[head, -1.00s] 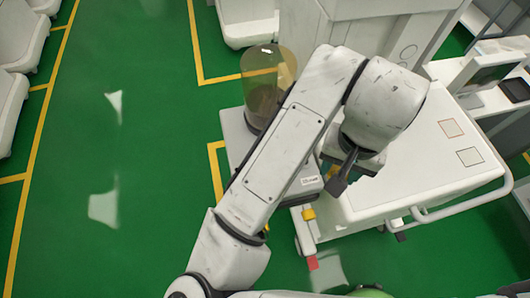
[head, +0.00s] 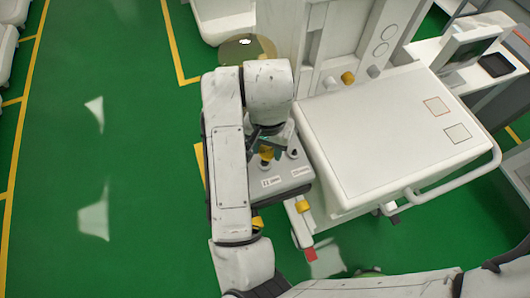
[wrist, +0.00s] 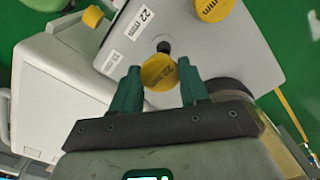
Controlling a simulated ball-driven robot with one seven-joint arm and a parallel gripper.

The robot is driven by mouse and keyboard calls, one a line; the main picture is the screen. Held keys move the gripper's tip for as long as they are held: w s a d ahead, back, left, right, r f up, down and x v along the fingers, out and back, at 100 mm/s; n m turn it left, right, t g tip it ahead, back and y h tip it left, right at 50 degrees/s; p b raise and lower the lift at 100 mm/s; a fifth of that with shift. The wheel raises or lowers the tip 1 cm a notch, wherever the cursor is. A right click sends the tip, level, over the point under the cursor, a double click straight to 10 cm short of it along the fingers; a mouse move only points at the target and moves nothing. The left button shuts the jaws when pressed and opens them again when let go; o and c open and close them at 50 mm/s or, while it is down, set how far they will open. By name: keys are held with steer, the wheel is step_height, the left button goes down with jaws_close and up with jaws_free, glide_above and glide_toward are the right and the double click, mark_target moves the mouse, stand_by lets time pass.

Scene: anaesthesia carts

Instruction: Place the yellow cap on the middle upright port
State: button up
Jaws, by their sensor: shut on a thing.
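My gripper (head: 266,142) is shut on a yellow cap (head: 267,153), above the grey labelled block (head: 285,188). In the wrist view the cap (wrist: 160,73) sits between the green fingertips (wrist: 158,82). A dark upright port (wrist: 164,47) shows just beyond the cap there, appearing apart from it. In the head view one port (head: 293,152) stands uncovered right of the cap. My arm and gripper hide the block's left part, so I cannot tell which port is the middle one or how high the cap is above it.
A white cart (head: 400,130) stands right of the block, with a yellow part (head: 303,206) at its near corner. Another yellow piece (head: 257,222) shows at the block's near left. An olive translucent canister (head: 246,50) stands behind my arm. Green floor at left is open.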

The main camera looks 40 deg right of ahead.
mark_target(265, 149)
steer(key=shift+w+a+f, duration=0.1)
steer(key=shift+w+f, duration=0.05)
steer(key=shift+f, duration=0.85)
steer(key=shift+w+a+f, duration=0.1)
steer(key=shift+f, duration=0.85)
steer(key=o, duration=1)
steer(key=shift+r, duration=0.15)
step_height(265, 149, up, 12)
steer(key=shift+f+p, duration=0.1)
steer(key=shift+p, duration=0.95)
